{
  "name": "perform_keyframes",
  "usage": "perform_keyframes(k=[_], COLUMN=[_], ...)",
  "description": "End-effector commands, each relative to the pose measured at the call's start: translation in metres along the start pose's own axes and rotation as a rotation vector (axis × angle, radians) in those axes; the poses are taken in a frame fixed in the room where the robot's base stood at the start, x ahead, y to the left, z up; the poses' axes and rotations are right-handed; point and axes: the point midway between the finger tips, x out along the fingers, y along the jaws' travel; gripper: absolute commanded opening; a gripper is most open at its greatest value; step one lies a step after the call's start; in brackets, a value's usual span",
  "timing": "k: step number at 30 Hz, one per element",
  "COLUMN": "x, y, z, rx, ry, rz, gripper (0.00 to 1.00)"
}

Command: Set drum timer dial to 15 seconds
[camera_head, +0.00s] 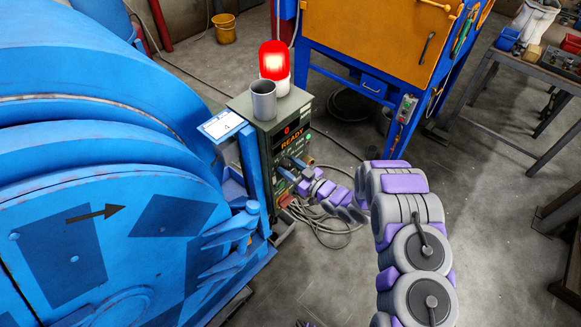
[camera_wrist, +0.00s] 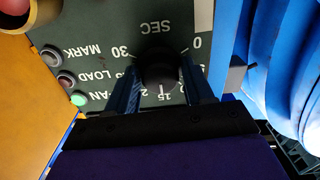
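The timer dial (camera_wrist: 160,68) is a dark round knob on the grey-green control panel (camera_wrist: 185,30), seen upside down in the wrist view. Printed marks "0", "15" and "30" with "SEC" surround it; "15" lies on the near side, partly between my fingers. The knob's pointer cannot be made out. My gripper (camera_wrist: 160,80) has one blue finger on each side of the knob, tips close against it; firm contact cannot be told. In the head view my gripper (camera_head: 291,168) is at the front of the control box (camera_head: 262,118), hiding the dial. The display (camera_head: 291,138) reads "0" and "READY".
A red lamp (camera_head: 275,62) glows and a grey cup (camera_head: 263,100) stands on the box. The large blue drum machine (camera_head: 100,200) is close on the left. Cables (camera_head: 325,222) lie on the floor below. Indicators (camera_wrist: 66,78) line the panel's left side.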

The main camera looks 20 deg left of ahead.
Motion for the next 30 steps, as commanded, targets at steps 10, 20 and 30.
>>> perform_keyframes(k=[10, 20, 30], x=[0.0, -0.032, -0.098], y=[0.0, 0.002, 0.002], z=[-0.001, -0.001, 0.0], rx=[-0.001, 0.002, 0.001], ry=[0.001, -0.003, -0.002], rz=[0.0, 0.004, 0.004], gripper=[0.68, 0.68, 0.68])
